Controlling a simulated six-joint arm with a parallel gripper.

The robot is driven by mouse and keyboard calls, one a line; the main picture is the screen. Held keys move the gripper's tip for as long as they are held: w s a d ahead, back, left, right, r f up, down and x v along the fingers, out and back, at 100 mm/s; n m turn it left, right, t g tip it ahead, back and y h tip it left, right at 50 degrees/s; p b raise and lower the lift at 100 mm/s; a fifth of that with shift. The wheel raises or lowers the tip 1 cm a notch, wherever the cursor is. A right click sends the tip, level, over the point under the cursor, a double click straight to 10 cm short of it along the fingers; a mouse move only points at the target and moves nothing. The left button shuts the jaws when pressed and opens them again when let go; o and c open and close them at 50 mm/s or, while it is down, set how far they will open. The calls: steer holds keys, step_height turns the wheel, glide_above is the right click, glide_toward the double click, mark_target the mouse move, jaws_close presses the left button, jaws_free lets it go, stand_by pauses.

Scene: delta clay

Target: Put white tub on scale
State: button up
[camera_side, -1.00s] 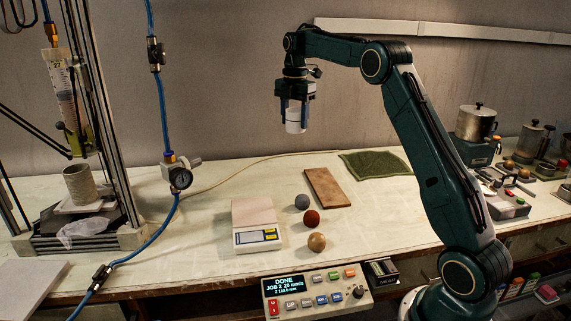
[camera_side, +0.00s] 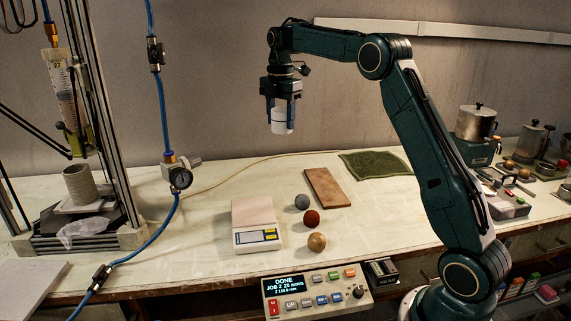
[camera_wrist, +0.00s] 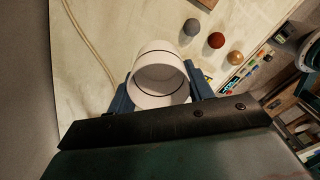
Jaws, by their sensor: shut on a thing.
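My gripper (camera_side: 281,116) is shut on the white tub (camera_side: 282,126) and holds it upright, high above the table. In the wrist view the open-topped tub (camera_wrist: 160,80) sits between the two blue fingers, and its inside looks empty. The scale (camera_side: 256,224) stands on the table with a pale, bare plate and a display panel at its front. It is well below the tub, slightly left of it in the side view.
Three balls, grey (camera_side: 302,202), red (camera_side: 311,218) and tan (camera_side: 317,242), lie right of the scale. A brown board (camera_side: 326,188) and a green cloth (camera_side: 375,164) lie behind. A blue hose with a gauge (camera_side: 180,178) hangs at left. A control box (camera_side: 315,291) is at the front edge.

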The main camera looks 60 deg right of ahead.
steer(key=s+a+r, duration=0.1)
steer(key=a+r, duration=0.2)
steer(key=a, duration=1.2)
steer(key=shift+m, duration=0.4)
step_height(320, 180, down, 20)
steer(key=shift+f, duration=0.15)
steer(key=o, duration=0.9)
steer(key=shift+o, duration=0.2)
step_height(320, 180, up, 12)
steer(key=shift+r, duration=0.2)
stand_by(0.6)
